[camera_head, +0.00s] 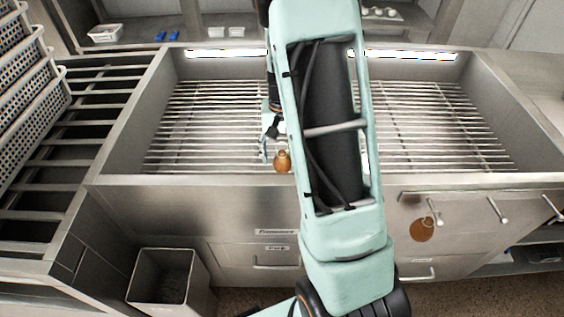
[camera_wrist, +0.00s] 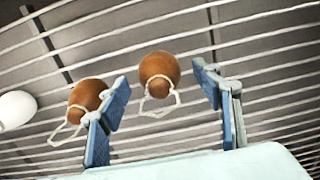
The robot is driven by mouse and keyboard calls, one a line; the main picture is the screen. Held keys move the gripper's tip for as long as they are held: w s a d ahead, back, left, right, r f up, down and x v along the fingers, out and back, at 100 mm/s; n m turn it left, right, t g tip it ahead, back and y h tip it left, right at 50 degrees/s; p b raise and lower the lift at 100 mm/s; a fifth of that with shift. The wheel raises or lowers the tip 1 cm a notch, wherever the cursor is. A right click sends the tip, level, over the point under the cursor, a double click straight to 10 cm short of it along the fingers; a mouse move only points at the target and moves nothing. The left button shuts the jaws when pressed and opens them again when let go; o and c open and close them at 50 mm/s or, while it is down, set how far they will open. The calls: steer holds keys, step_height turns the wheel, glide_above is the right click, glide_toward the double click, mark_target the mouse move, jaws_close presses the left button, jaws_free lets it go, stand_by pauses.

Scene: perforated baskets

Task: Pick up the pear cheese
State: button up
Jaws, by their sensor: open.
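A brown pear cheese (camera_wrist: 158,70) with a pale string loop shows in the wrist view, in the gap between my gripper's fingers. A second brown pear cheese (camera_wrist: 80,97) with a string loop is left of it, partly hidden by the left finger. My gripper (camera_wrist: 161,80) is open, with one blue finger on each side of the middle cheese; I cannot tell whether they touch. In the head view one brown pear cheese (camera_head: 282,161) shows by my gripper (camera_head: 271,145), over the basin's grate; which of the two it is, I cannot tell. My arm hides much there.
A white rounded object (camera_wrist: 16,109) lies at the wrist view's left edge. The grate (camera_head: 200,120) lies inside a metal basin with a raised front wall (camera_head: 200,182). Perforated baskets (camera_head: 25,95) stand at left.

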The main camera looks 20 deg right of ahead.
steer(key=shift+f, duration=0.95)
steer(key=c, duration=1.3)
